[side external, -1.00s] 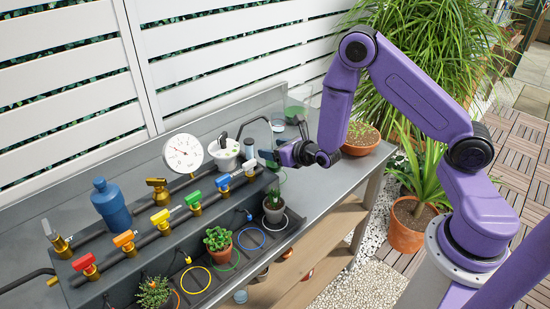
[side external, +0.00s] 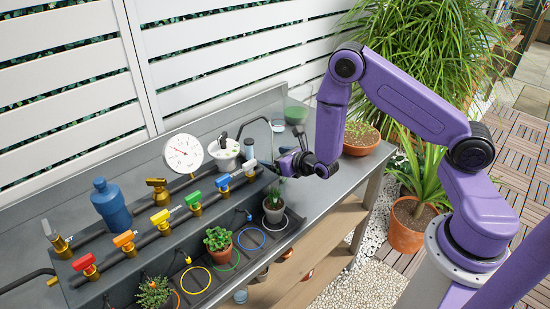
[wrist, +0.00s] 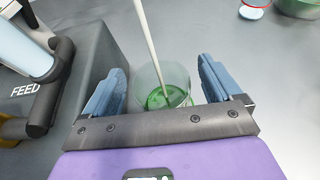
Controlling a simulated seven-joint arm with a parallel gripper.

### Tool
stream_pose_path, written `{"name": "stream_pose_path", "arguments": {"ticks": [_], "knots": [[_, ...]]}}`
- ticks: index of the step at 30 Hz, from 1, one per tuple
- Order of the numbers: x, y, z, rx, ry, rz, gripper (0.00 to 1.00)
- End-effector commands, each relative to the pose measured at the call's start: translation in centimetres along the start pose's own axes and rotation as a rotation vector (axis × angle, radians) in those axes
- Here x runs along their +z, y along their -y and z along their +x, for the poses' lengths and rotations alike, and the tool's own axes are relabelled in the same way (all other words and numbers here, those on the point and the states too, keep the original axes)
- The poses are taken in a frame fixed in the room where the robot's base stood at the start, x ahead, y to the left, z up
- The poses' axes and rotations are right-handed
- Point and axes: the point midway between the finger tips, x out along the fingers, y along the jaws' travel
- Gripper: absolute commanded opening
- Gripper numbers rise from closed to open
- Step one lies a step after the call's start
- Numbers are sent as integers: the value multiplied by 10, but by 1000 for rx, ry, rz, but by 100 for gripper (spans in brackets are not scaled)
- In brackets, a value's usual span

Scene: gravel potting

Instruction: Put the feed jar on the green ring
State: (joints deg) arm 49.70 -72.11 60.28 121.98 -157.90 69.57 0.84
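A clear jar with green contents, which I take for the feed jar (wrist: 152,78), stands below and between my fingers in the wrist view. A pale rod crosses the view and seems to end in or over it. My gripper (wrist: 163,68) is open, one blue finger on each side of the jar, with gaps showing. In the side view my gripper (side external: 284,160) is low over the bench's right part, and the jar is mostly hidden there. The green ring (side external: 236,263) lies at the bench front, partly behind a small potted plant (side external: 218,242).
Valves on pipes line a dark block, with a blue bottle (side external: 110,205) and a gauge (side external: 183,154) behind. A potted cactus (side external: 273,206) stands just below my gripper.

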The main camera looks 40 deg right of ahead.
Motion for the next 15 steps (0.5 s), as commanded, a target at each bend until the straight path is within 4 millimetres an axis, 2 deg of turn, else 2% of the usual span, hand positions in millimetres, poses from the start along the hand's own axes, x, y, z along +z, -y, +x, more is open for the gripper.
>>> {"name": "stream_pose_path", "arguments": {"ticks": [8, 15], "knots": [[3, 0, -3, 0, 0, 0, 91], [3, 0, -36, 2, -2, -2, 91]]}}
